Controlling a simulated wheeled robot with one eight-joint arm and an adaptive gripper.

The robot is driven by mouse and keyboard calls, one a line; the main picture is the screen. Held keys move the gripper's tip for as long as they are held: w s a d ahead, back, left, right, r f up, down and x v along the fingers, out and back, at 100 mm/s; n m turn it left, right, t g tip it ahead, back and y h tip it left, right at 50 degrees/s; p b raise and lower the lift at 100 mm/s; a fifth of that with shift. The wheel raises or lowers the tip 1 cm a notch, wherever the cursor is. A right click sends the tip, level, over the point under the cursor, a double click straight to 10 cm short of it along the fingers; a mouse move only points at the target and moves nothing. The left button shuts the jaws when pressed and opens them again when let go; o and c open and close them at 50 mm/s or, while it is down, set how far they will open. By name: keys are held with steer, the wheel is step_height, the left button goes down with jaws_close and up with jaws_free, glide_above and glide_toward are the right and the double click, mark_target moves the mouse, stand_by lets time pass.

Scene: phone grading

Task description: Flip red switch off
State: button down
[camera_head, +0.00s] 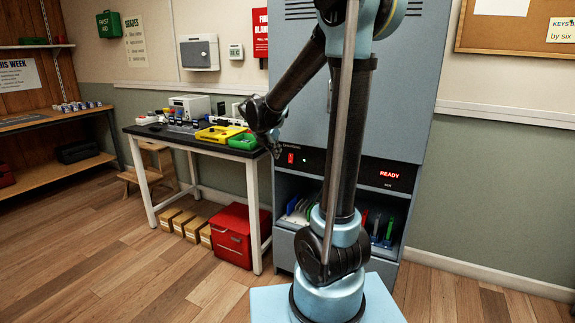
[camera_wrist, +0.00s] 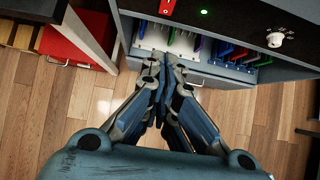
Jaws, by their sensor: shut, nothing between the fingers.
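The red switch (camera_head: 291,158) is a small red rocker on the dark panel of the tall blue-grey cabinet (camera_head: 412,75). It also shows at the top edge of the wrist view (camera_wrist: 167,7), where it is partly lit. I cannot tell which way the rocker is tipped. My gripper (camera_head: 276,152) is just left of the switch in the head view. In the wrist view my gripper's fingertips (camera_wrist: 154,62) are together, empty, and below the switch, apart from it.
A green light (camera_wrist: 204,12) glows right of the switch. A white knob (camera_wrist: 275,38) sits farther right. A red READY display (camera_head: 388,173) is lit. An open bay below holds several coloured upright items (camera_head: 388,231). A table with a yellow tray (camera_head: 219,134) stands left, a red box (camera_head: 231,236) beneath.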

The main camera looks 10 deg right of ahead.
mark_target(291, 159)
steer(key=shift+f, duration=0.1)
steer(key=shift+w+d+r+x, duration=0.2)
steer(key=shift+w+r+x, duration=0.1)
steer(key=shift+x, duration=1.8)
steer(key=shift+w+d+r+x, duration=0.25)
steer(key=shift+w+r+x, duration=0.1)
steer(key=shift+x, duration=1.8)
steer(key=shift+w+d+r+x, duration=0.2)
steer(key=shift+w+r+x, duration=0.1)
steer(key=shift+x, duration=1.8)
steer(key=shift+f, duration=0.1)
